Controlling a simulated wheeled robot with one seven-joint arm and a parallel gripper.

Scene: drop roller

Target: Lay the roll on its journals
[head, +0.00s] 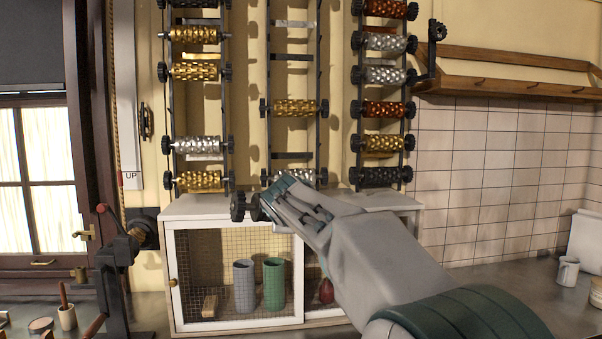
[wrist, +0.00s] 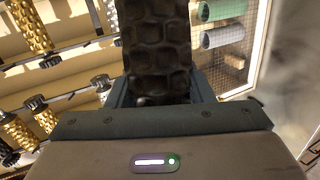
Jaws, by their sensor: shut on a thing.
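My gripper (head: 268,203) is in front of the lower middle of the wall rack, above the white cabinet. It is shut on a dark roll, whose bumpy surface (wrist: 155,50) fills the top middle of the wrist view between the jaws. In the head view, dark toothed wheels (head: 238,206) show at the gripper's tip; the jaws hide most of the roll's body. A wall rack holds several brass, silver, copper and dark rolls in three columns. The middle column has a brass roll (head: 295,107), a partly hidden silver roll (head: 308,176) and empty cross-brackets (head: 291,57).
The white mesh-front cabinet (head: 190,209) stands below the rack, with a grey and a green cylinder (head: 274,285) inside. A dark cranked device (head: 118,252) stands on the left. A wooden shelf (head: 505,87) is at the right, and a mug (head: 567,270) is on the counter.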

